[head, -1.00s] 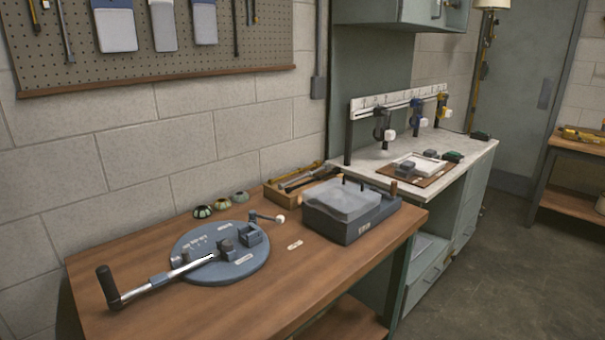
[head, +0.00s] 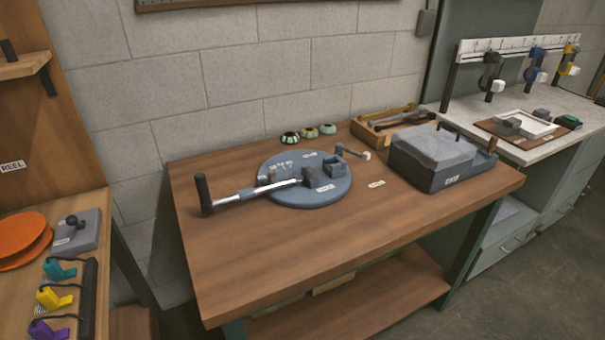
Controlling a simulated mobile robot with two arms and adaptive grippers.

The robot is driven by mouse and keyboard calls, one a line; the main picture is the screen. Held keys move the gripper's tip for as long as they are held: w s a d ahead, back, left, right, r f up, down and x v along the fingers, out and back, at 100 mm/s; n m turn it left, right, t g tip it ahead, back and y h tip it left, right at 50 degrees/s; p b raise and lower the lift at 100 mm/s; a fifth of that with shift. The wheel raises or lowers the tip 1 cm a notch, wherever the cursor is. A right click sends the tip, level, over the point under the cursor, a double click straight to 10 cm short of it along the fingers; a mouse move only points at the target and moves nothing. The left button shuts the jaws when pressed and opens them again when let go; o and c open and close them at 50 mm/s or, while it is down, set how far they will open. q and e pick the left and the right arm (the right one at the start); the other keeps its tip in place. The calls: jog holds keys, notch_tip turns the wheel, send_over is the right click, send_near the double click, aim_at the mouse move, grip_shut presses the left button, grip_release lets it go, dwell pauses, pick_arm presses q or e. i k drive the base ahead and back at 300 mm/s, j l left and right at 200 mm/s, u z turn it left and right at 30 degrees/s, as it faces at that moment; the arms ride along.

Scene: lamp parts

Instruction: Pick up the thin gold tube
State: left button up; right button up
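I cannot make out a thin gold tube for certain. A wooden tray (head: 362,137) at the back of the middle workbench (head: 290,265) holds several long tools or rods, some dark and one yellowish; they are too small to name. Neither of my grippers shows in the head view.
A round blue-grey bending tool (head: 320,195) with a long lever sits on the bench. A grey block box (head: 452,180) stands at its right end. At left, another bench carries orange discs (head: 22,240) and coloured clips (head: 60,270). The bench's front is clear.

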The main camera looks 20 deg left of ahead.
aim_at(411, 106)
jog(key=u, duration=0.85)
jog(key=l+u, duration=0.75)
jog(key=k+l+u, duration=0.15)
jog(key=l+u, duration=0.25)
jog(key=k+l+u, duration=0.15)
jog(key=l+u, duration=0.2)
jog(key=k+l+u, duration=0.15)
jog(key=l+u, duration=0.25)
